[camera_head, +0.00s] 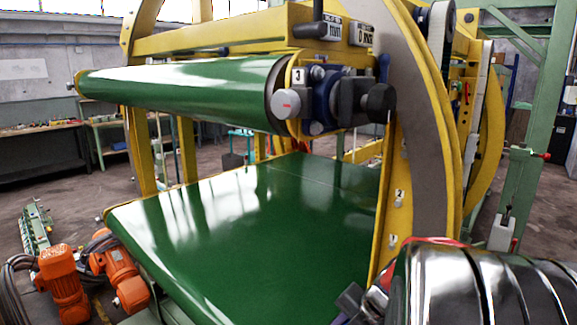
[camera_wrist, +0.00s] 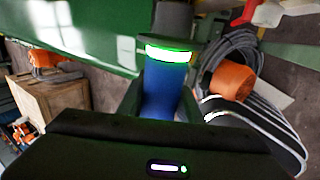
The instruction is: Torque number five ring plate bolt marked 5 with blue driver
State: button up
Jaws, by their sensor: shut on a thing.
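The blue driver (camera_wrist: 168,92) stands between the dark fingers of my gripper (camera_wrist: 164,100) in the wrist view. My gripper is shut on it. A lit green-white band circles the driver below its grey end, which points away from the wrist. The ring plate (camera_head: 424,110) is the large curved yellow-and-grey frame at right in the head view. Small tags on the yellow upright beside it read 2 (camera_head: 399,193) and 1 (camera_head: 393,240). I cannot make out a bolt marked 5 in either view. In the head view my arm fills the lower right; the gripper cannot be made out clearly.
A green belt (camera_head: 250,220) and a green roller (camera_head: 180,92) fill the middle. A bracket marked 3 (camera_head: 297,76) with dark knobs juts from the roller's end. Orange motors (camera_head: 62,280) and cables lie at lower left. A wooden crate (camera_wrist: 50,100) stands on the floor.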

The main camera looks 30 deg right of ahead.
jog(key=shift+d, duration=0.1)
jog(key=shift+w+d, duration=0.3)
jog(key=shift+d, duration=0.5)
jog(key=shift+w+d, duration=0.25)
jog(key=shift+d, duration=0.55)
jog(key=shift+w+r, duration=0.1)
jog(key=shift+r, duration=0.05)
